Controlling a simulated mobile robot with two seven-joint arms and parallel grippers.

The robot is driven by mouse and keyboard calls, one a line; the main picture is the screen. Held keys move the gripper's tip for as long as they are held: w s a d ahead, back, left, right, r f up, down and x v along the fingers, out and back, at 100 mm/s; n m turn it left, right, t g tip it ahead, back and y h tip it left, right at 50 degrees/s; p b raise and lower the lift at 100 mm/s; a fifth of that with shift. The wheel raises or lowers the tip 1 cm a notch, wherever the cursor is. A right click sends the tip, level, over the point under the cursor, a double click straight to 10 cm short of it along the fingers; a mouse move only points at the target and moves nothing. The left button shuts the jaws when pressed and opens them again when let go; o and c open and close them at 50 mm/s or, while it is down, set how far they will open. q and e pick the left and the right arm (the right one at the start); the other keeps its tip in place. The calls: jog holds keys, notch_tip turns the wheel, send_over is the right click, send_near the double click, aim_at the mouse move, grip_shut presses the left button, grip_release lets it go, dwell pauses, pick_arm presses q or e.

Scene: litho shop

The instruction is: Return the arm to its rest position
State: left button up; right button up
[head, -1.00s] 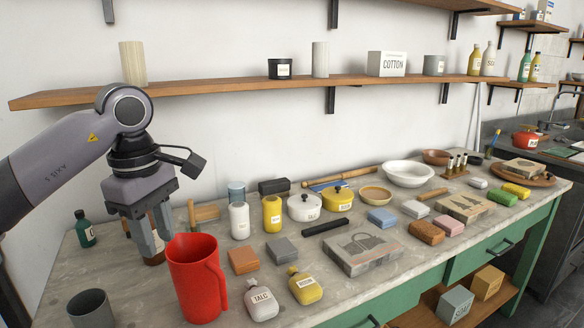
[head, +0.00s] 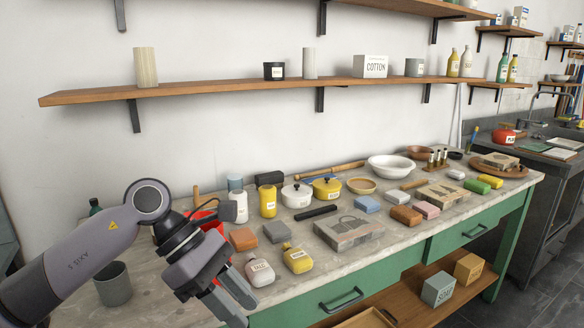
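My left gripper (head: 228,304) is in the lower left of the head view, in front of the bench's near edge and pointing down to the right. Its fingers show a gap between them and I see nothing held. My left arm comes in from the left edge and covers part of the bench. A red pitcher (head: 203,217) stands on the bench behind the arm, mostly hidden by it. My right gripper is not in view.
The grey-topped bench (head: 290,232) holds a grey cup (head: 113,284), a talc bottle (head: 259,270), a yellow bottle (head: 297,258) and a stone with a bag picture (head: 349,233). A wooden shelf (head: 220,88) runs along the wall. Floor (head: 535,285) shows at lower right.

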pick_arm(q)
jog(key=s+d+r+n+h, duration=0.1)
jog(key=s+d+n+h, duration=0.3)
jog(key=d+n+h, duration=0.6)
jog(key=w+a+f+n+t+y, duration=0.1)
jog(key=a+f+n+t+y, duration=0.25)
jog(key=n+t, duration=0.5)
jog(key=w+a+f+n+t+y, duration=0.15)
jog(key=a+f+n+t, duration=0.35)
jog(key=n, duration=0.7)
jog(key=w+a+f+n+t+y, duration=0.1)
jog(key=a+f+n+t+y, duration=0.3)
jog(key=n+t, duration=0.5)
jog(key=s+a+f+n+g+y, duration=0.3)
jog(key=s+f+n, duration=0.4)
jog(key=f, duration=0.3)
jog(key=s+a+f+n+g+y, duration=0.3)
jog(key=s+a+f+n+g, duration=0.3)
jog(key=f, duration=0.4)
jog(key=shift+s+a+n+y, duration=0.35)
jog(key=shift+s+n, duration=0.5)
jog(key=shift+s, duration=0.3)
